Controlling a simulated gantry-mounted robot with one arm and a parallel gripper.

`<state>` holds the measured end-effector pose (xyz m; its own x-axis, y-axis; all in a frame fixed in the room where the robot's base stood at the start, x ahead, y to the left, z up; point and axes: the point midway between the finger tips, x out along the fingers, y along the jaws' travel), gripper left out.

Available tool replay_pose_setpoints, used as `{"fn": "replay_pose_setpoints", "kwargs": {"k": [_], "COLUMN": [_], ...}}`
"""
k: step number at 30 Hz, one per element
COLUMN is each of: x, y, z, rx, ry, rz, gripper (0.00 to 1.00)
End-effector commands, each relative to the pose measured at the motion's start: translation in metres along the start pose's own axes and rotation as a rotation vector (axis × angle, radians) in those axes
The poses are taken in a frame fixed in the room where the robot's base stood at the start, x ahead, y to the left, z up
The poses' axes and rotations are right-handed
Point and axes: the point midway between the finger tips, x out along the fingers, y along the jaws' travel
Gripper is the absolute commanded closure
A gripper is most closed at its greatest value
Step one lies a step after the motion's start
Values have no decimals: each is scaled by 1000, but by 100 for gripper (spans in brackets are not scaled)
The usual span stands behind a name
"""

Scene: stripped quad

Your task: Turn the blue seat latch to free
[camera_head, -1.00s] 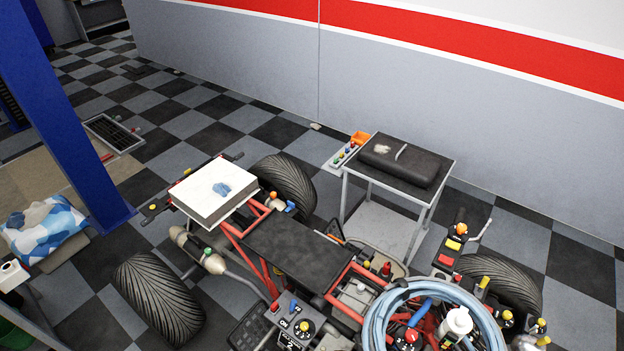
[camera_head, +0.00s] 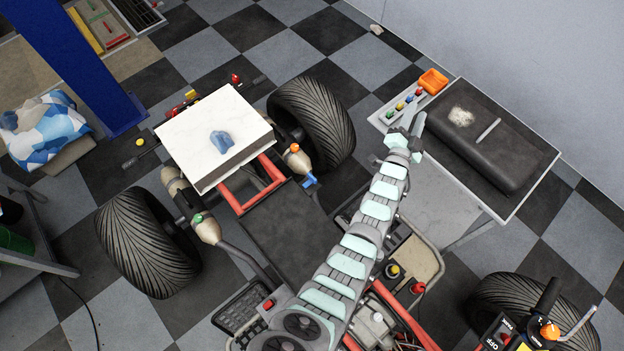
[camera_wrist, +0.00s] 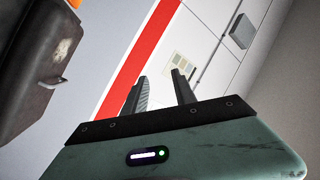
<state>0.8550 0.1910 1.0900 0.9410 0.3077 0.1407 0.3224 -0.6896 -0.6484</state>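A small blue lever (camera_head: 309,181) shows at the rear of the quad frame, beside an orange knob; it is the only blue latch-like part I see now, and I cannot tell which way it is turned. My gripper (camera_head: 407,122) is up and right of it in the head view, over the inner edge of the side cart and apart from the lever. In the wrist view my gripper's two fingers (camera_wrist: 160,90) stand apart with nothing between them. My arm crosses the quad and hides part of its middle and front.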

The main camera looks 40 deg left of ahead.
Motion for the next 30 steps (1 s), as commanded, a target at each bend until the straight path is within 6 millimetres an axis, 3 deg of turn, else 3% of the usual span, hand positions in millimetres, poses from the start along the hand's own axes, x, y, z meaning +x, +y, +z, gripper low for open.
{"fn": "replay_pose_setpoints", "kwargs": {"k": [1, 6, 11, 13, 17, 21, 27, 30], "x": [19, 55, 55, 45, 8, -50, -137, -166], "y": [12, 39, 48, 47, 34, 2, -47, -63], "z": [28, 103, 165, 190, 234, 271, 297, 300], "rx": [57, 281, 489, 577, 726, 852, 927, 932], "ry": [-58, -234, -344, -378, -420, -435, -420, -407], "rz": [50, 294, 568, 701, 965, 1252, 1591, 1694], "gripper": [67, 67, 67, 67, 67, 67, 67, 67]}}
